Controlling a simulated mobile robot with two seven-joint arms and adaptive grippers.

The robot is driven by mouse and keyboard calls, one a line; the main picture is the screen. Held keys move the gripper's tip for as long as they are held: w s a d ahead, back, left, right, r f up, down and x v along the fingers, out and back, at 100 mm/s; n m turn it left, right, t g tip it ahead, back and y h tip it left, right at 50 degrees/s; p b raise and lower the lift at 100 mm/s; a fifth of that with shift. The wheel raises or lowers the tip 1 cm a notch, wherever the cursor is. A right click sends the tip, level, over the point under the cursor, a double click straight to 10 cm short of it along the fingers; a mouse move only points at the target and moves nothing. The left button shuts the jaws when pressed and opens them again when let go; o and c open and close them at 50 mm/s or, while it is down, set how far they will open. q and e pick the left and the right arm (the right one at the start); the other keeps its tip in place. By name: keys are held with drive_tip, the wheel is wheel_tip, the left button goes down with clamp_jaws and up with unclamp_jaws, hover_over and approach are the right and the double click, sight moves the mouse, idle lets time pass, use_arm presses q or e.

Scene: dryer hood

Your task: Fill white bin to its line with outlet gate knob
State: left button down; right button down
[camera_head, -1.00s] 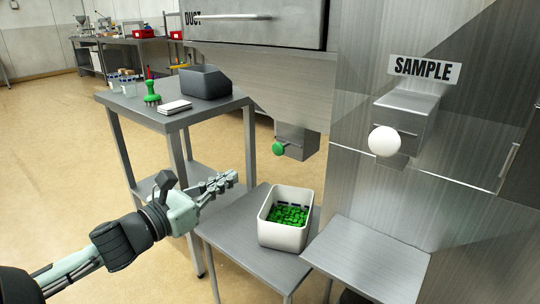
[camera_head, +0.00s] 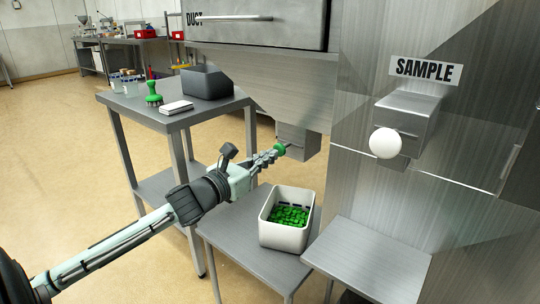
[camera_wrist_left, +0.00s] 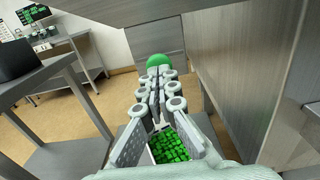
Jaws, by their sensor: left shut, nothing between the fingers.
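The green outlet gate knob (camera_head: 280,149) sits on a rod at the front of the metal outlet box (camera_head: 302,139) under the hood. My left gripper (camera_head: 274,154) is shut and empty, its fingertips at the knob; I cannot tell whether they touch. In the left wrist view the knob (camera_wrist_left: 157,61) shows just beyond the closed fingertips (camera_wrist_left: 159,72). The white bin (camera_head: 284,238) stands below the outlet with green pieces (camera_head: 288,216) inside. Dark dashes show on its inner wall just above the pieces. The wrist view shows the pieces (camera_wrist_left: 172,146) beneath the fingers. My right gripper is not in view.
A white knob (camera_head: 385,143) sits on the box under the SAMPLE sign (camera_head: 425,70). An empty low metal stand (camera_head: 370,257) is at the right. A side table (camera_head: 130,99) holds a grey bin (camera_head: 207,82), a green-handled brush (camera_head: 153,94) and a white block (camera_head: 175,107).

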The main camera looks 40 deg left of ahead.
sight(278, 148)
use_arm(q)
drive_tip(key=shift+w, duration=0.45)
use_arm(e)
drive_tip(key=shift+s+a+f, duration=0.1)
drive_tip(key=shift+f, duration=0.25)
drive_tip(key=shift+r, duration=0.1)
use_arm(q)
drive_tip(key=w, duration=0.3)
drive_tip(key=shift+w+d, duration=0.15)
drive_tip(key=shift+w, duration=0.15)
drive_tip(key=shift+r, duration=0.25)
idle(0.8)
